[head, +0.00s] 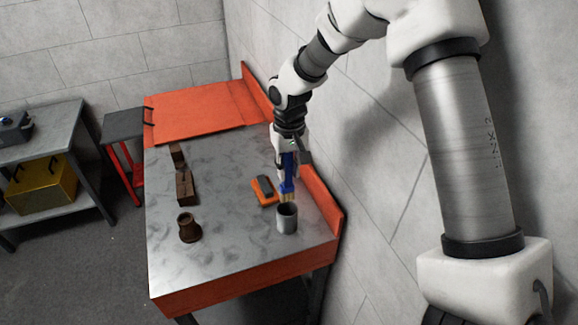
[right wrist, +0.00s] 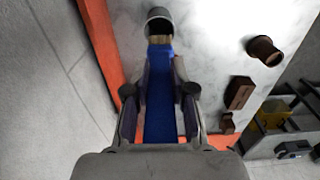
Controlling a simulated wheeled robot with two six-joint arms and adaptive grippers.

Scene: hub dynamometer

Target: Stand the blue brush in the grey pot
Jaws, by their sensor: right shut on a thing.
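The blue brush (head: 288,183) hangs from my right gripper (head: 287,160) with its pale bristles pointing down, close above and behind the grey pot (head: 287,220). In the right wrist view the right gripper (right wrist: 157,95) is shut on the blue brush (right wrist: 160,110), and the bristles lie in line with the mouth of the grey pot (right wrist: 159,20). Whether the bristle tips are inside the rim I cannot tell. The pot stands upright on the metal table top near its right edge. My left gripper is not in view.
An orange and grey device (head: 263,190) lies just left of the brush. A brown flared piece (head: 188,228) and brown blocks (head: 185,188) stand on the left of the table (head: 225,245). An orange ledge (head: 322,200) and the wall close off the right side. The table's middle is clear.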

